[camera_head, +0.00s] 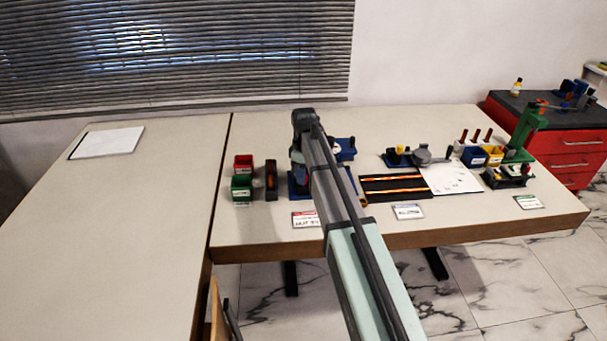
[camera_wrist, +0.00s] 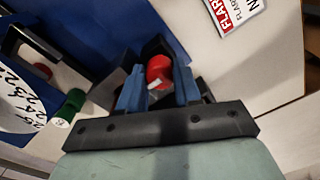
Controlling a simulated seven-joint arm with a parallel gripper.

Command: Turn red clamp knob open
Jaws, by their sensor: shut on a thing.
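The red clamp knob (camera_wrist: 158,72) shows in the wrist view between the two blue fingers of my gripper (camera_wrist: 159,88). It is a round red knob with a pale mark on its near side. The fingers sit on either side of it, shut on it. A blue rig base (camera_wrist: 105,35) lies beyond the knob. In the head view my arm hides the knob and most of the rig; a blue part of the rig (camera_head: 346,148) shows to the right of my arm.
A white dial (camera_wrist: 15,97) and a green knob (camera_wrist: 75,99) are at the left in the wrist view. A red-and-white label card (camera_wrist: 235,12) lies beyond. Red (camera_head: 243,163) and green (camera_head: 241,186) bins stand left of my arm. The left table (camera_head: 110,230) is mostly clear.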

